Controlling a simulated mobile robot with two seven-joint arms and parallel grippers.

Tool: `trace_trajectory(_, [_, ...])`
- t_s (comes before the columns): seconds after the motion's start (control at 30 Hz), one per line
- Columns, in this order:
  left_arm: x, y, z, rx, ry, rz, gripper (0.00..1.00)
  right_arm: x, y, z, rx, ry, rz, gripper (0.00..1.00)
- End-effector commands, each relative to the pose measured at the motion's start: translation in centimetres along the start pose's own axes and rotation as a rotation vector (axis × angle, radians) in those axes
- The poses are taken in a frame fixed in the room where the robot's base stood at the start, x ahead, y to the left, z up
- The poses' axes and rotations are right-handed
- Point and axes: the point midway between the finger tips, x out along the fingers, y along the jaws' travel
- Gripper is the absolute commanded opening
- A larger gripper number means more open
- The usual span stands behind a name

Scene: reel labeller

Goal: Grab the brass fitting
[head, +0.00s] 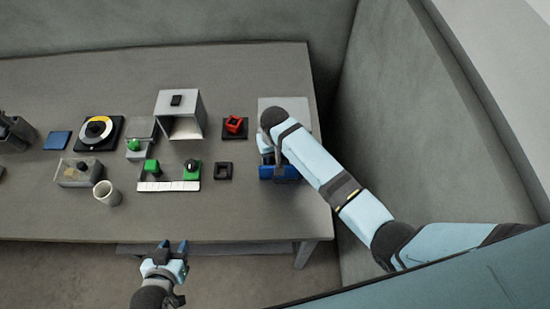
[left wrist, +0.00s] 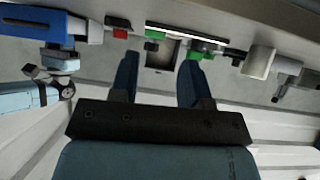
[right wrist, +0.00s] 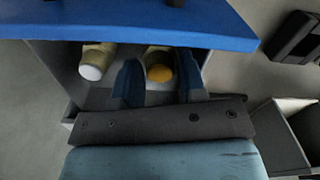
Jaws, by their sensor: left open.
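A cylindrical piece with a yellow, brass-like end (right wrist: 160,73) lies in a grey drawer with a blue front (right wrist: 130,28). A similar piece with a white end (right wrist: 92,70) lies to its left. My right gripper (right wrist: 157,85) is open, its fingers reaching into the drawer, the yellow-ended piece showing between them. Contact cannot be told. In the head view the blue drawer front (head: 280,174) shows at the table's right end, and my right arm hides the pieces. My left gripper (head: 172,248) is open and empty in front of the table's front edge.
On the table (head: 240,215) stand a grey open box (head: 183,128), a red part on a black base (head: 235,126), a black square frame (head: 223,171), a white strip (head: 165,186), a cup (head: 107,193) and a clear tray (head: 68,177). The front right table top is clear.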

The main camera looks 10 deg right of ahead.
Motion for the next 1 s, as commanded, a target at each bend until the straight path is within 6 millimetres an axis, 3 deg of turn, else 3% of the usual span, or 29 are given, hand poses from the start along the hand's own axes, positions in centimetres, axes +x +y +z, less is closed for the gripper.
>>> trace_trajectory(0.03, [0.0, -0.1, -0.1, 0.002, 0.002, 0.0, 0.43, 0.0, 0.0, 0.0, 0.0, 0.0, 0.0, 0.27])
trace_trajectory(0.13, [0.0, -0.1, -0.2, 0.004, 0.004, 0.0, 0.43, 0.0, 0.0, 0.0, 0.0, 0.0, 0.0, 0.04])
trace_trajectory(0.17, [0.0, -0.1, -0.2, 0.005, 0.005, 0.0, 0.43, 0.0, 0.0, 0.0, 0.0, 0.0, 0.0, 0.0])
trace_trajectory(0.47, [-0.1, -0.1, -0.6, 0.005, 0.011, 0.0, 0.43, -0.2, 0.0, 0.0, 0.0, 0.0, 0.0, 0.0])
trace_trajectory(0.63, [-0.1, -0.1, -0.4, 0.009, 0.01, 0.001, 0.43, -1.2, 0.0, -0.1, 0.0, 0.002, -0.001, 0.0])
trace_trajectory(0.77, [-0.1, 0.0, -0.1, 0.016, 0.01, 0.004, 0.43, -3.3, 0.0, -0.1, 0.0, 0.004, -0.001, 0.0])
trace_trajectory(1.0, [-0.2, -0.1, 0.4, 0.042, 0.012, 0.012, 0.43, -10.7, -0.1, -0.1, 0.0, 0.006, -0.002, 0.0])
